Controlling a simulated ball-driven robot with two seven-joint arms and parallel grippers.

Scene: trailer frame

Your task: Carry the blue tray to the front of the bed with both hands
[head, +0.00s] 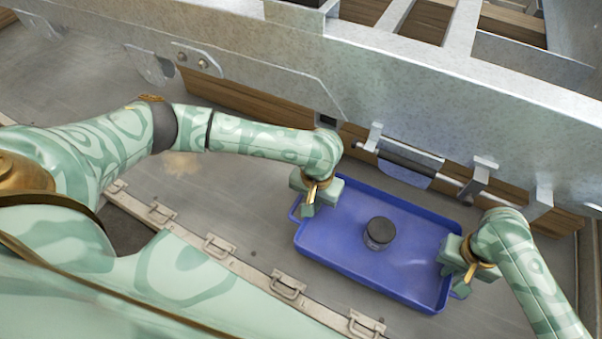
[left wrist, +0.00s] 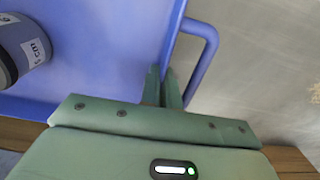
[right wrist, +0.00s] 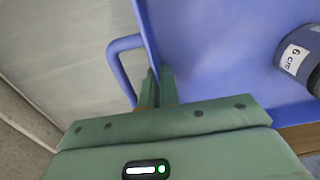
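The blue tray (head: 335,235) is a shallow rectangle with a loop handle at each short end. A dark round jar (head: 380,232) with a white label stands inside it. My left gripper (head: 308,206) is at the tray's left end, its fingers closed on the end wall beside the handle (left wrist: 212,50). My right gripper (head: 461,281) is at the right end, its fingers (right wrist: 157,88) closed on that wall beside the other handle (right wrist: 112,65). I cannot tell whether the tray touches the floor below. Part of each handle is hidden in the head view.
A grey metal rail (head: 300,75) with wood boards and latch hardware (head: 408,160) runs close along the tray's far side. A strip with several metal hinges (head: 220,247) lies on the near side. Grey floor (head: 245,200) is clear left of the tray.

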